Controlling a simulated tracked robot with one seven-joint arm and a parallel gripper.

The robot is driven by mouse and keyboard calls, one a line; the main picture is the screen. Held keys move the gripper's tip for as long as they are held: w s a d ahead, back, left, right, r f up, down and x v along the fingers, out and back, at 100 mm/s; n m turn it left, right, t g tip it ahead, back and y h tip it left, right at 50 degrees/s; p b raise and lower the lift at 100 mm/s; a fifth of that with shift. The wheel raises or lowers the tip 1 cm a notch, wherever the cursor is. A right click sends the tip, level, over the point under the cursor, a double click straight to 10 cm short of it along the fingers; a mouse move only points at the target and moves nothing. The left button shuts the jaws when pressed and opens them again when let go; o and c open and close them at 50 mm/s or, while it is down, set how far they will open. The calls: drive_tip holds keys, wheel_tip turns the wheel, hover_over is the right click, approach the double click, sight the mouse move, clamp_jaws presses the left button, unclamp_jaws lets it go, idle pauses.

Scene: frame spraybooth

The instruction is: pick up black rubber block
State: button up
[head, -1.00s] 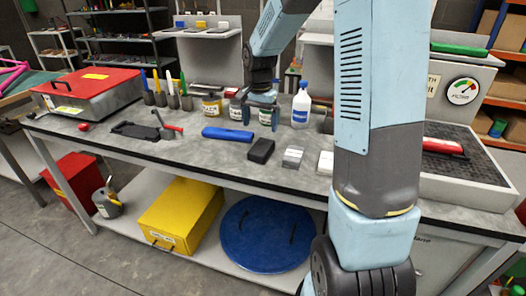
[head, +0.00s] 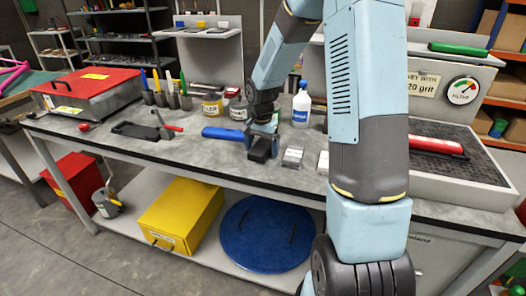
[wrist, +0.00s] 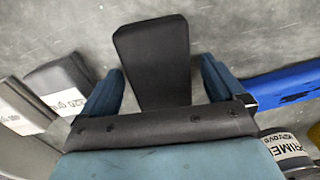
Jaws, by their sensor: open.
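The black rubber block (head: 261,148) lies on the grey workbench top, near the front edge. My gripper (head: 263,140) is right over it, pointing down. In the wrist view the block (wrist: 153,55) lies between and beyond the two blue fingers of my gripper (wrist: 160,85), with a gap on either side. The fingers are open and hold nothing. The near end of the block is hidden by the gripper's body in the wrist view. I cannot tell the exact height of the fingertips above the bench.
A grey block (head: 293,157) stands right of the black one. A blue tool (head: 226,134) lies to the left. Jars and a white spray bottle (head: 301,104) stand behind.

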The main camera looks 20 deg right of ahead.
sight(262, 146)
drive_tip(key=c, duration=1.3)
drive_tip(key=shift+r, duration=0.3)
wheel_tip(262, 146, up, 2)
drive_tip(key=shift+r, duration=0.2)
drive_tip(key=s+r, duration=1)
drive_tip(key=s, duration=0.4)
